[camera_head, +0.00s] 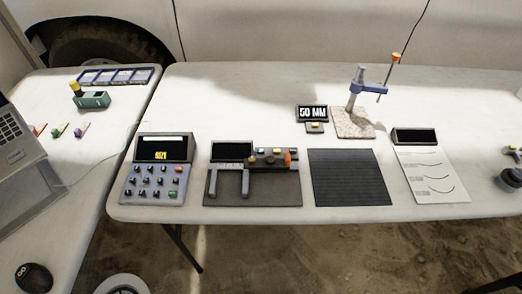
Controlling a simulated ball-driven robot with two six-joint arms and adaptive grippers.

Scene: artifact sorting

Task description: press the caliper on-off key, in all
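The caliper (267,167) lies on a dark base plate (275,195) near the front edge of the white table. Its display (233,150) looks dark, with no readable figures. Two grey jaws (246,182) point toward the front edge and stand apart. Several small keys, some yellowish and one orange (288,158), sit on the body to the right of the display. The key labels are too small to read, so I cannot tell which is the on-off key. Neither of my grippers shows in the head view.
A keypad unit (155,180) with a lit display stands left of the caliper. A dark ribbed mat (350,178) lies to its right. Behind are a "50 MM" sign (312,113) and a stand with a blue arm (370,87). A curve sheet (432,176) lies further right.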

